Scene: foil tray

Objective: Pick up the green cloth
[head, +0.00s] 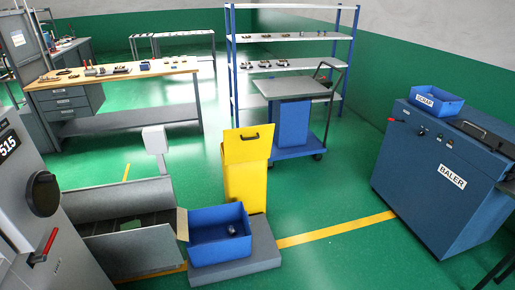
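Neither of my grippers can be made out in the head view.
A blue box (203,213) with a small dark object inside sits on a grey block right of the bin. A yellow container (246,180) stands behind it. A blue baler (425,165) is at right, a workbench (120,76) at back left. Green floor lies open between.

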